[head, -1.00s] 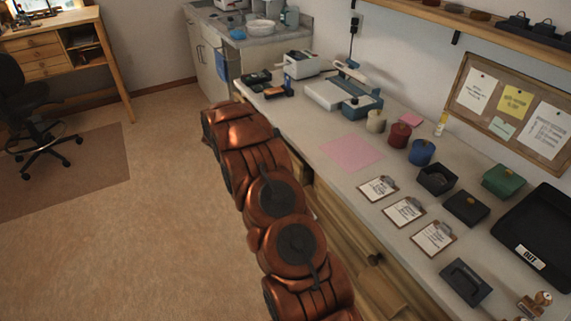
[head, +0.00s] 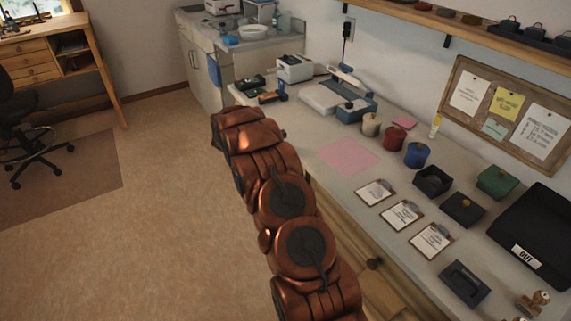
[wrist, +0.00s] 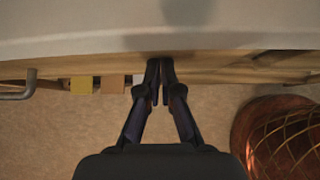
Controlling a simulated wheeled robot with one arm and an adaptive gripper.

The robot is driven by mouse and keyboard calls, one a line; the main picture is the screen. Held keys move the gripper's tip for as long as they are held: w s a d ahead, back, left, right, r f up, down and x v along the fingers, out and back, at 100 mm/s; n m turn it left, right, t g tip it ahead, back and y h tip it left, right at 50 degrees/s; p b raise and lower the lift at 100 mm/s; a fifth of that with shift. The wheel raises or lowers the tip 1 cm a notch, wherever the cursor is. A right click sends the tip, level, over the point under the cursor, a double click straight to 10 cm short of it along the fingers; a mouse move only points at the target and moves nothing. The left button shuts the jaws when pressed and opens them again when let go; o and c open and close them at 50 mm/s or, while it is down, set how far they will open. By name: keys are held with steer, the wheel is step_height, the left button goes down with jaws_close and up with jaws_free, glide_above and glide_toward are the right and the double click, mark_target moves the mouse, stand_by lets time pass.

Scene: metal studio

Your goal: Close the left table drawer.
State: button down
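My gripper (wrist: 160,68) shows in the wrist view. Its two dark fingers are together, with nothing seen between them, and the tips are at the wooden front under the pale tabletop (wrist: 230,25). I cannot tell whether they touch it. In the head view my copper arm hides the gripper and most of the left part of the table front. A wooden drawer front with a dark round knob (head: 373,264) shows to the right of my arm. The left drawer cannot be clearly made out, nor how far open it is.
The long counter (head: 310,135) holds a pink sheet (head: 347,157), clipboards (head: 403,215), jars (head: 388,138) and a black tray (head: 535,235). In the wrist view a grey bent bar (wrist: 20,92) sticks out at left. The floor (head: 130,220) left of my arm is clear.

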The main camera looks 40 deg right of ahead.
steer(key=a+f+b+v, duration=0.1)
steer(key=a+f+v, duration=0.1)
steer(key=v, duration=1.1)
steer(key=s+a+r+m+y+p, duration=0.1)
steer(key=s+a+r+m, duration=0.25)
steer(key=s+r, duration=0.4)
steer(key=s+a+r+m+y+p, duration=0.1)
steer(key=s+a+r+m, duration=0.3)
steer(key=s+a, duration=0.4)
steer(key=s+a+r+m+y+p, duration=0.2)
steer(key=s+a+r+m+y, duration=0.2)
steer(key=s+a, duration=0.4)
steer(key=s+a+r+m+y+p, duration=0.2)
steer(key=s+a, duration=0.6)
steer(key=s, duration=1.1)
step_height(320, 180, up, 3)
steer(key=shift+s+a+r+m+y, duration=0.3)
steer(key=shift+m+y, duration=0.3)
steer(key=shift+m, duration=0.65)
steer(key=shift+d, duration=0.2)
